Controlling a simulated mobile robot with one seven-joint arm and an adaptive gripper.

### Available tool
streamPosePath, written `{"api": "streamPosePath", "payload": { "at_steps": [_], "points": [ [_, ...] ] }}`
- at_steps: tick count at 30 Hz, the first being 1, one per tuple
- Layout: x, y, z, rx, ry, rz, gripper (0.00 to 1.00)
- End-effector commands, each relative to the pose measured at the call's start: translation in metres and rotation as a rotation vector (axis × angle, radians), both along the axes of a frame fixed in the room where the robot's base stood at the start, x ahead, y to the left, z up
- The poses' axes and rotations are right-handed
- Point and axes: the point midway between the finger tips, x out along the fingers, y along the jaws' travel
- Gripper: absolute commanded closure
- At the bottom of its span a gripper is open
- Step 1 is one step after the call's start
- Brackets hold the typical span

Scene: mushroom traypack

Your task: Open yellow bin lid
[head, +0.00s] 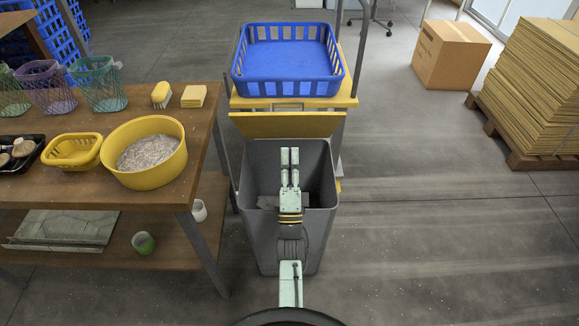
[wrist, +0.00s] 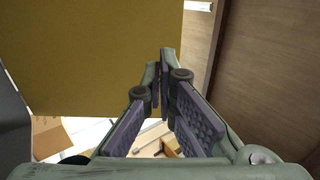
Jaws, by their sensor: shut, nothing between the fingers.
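The grey bin (head: 262,235) stands on the floor right of the wooden table, and its mouth is open. Its yellow lid (head: 265,125) is raised at the bin's far edge, tilted up toward the trolley. The lid (wrist: 90,50) fills the upper left of the wrist view as a broad flat panel. My gripper (head: 290,151) is over the bin mouth, just on the near side of the lid. In the wrist view its fingers (wrist: 165,58) meet at the tips with nothing between them. I cannot tell whether they touch the lid. My arm hides part of the bin's inside.
A trolley with a yellow top (head: 350,100) holds a blue crate (head: 288,85) behind the bin. The wooden table (head: 190,190) at left bears a yellow bowl (head: 160,178), a yellow basket (head: 72,163) and several mesh baskets. The floor right of the bin is clear.

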Motion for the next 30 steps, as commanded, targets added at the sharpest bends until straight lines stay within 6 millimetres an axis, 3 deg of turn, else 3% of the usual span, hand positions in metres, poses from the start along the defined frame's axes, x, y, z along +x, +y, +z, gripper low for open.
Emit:
{"api": "streamPosePath", "payload": {
  "at_steps": [1,6,12,30],
  "points": [
    [0.01,0.0,0.012,0.001,-0.003,-0.001,1.0],
    [0.036,0.0,0.032,0.0,-0.002,0.0,1.0],
    [0.055,0.0,0.043,-0.001,0.0,0.001,1.0],
    [0.064,0.0,0.047,-0.001,-0.001,0.001,1.0]
  ]
}}
